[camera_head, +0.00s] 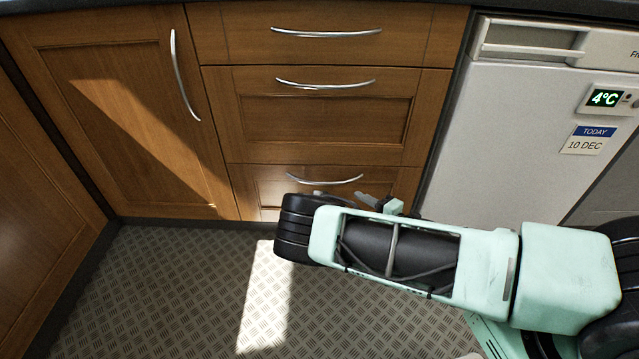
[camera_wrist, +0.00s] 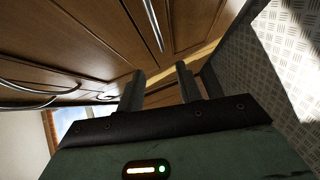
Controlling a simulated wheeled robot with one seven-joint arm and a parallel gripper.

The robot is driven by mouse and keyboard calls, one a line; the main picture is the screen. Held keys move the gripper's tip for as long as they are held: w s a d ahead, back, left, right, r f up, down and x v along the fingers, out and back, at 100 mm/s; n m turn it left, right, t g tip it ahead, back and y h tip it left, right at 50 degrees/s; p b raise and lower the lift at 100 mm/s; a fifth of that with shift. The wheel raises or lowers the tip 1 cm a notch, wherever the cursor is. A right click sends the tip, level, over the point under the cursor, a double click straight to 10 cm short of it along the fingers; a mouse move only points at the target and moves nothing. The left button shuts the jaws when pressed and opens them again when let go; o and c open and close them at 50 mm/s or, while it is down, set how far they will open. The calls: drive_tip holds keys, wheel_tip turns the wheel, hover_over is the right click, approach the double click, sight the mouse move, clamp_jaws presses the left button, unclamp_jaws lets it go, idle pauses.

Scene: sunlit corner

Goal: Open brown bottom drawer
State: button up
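The brown bottom drawer (camera_head: 265,188) is the lowest in a wooden stack of three. Its front looks flush with the cabinet, and my arm hides its lower right part. Its curved silver handle (camera_head: 325,181) shows just above my gripper (camera_head: 342,196) in the head view. In the wrist view my gripper (camera_wrist: 161,78) has its two dark fingers spread apart, with nothing seen between them. The fingers point towards the wooden fronts. I cannot tell whether they touch the handle.
Above are the middle drawer (camera_head: 315,118) and the top drawer (camera_head: 330,48). A cabinet door (camera_head: 120,110) stands to the left and a white appliance (camera_head: 510,120) to the right. The patterned metal floor (camera_head: 180,290) is clear in front.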

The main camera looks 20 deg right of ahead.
sight(321, 181)
drive_tip(key=shift+b+x, duration=2.5)
drive_tip(key=shift+x, duration=5.45)
drive_tip(key=shift+r, duration=0.1)
clamp_jaws()
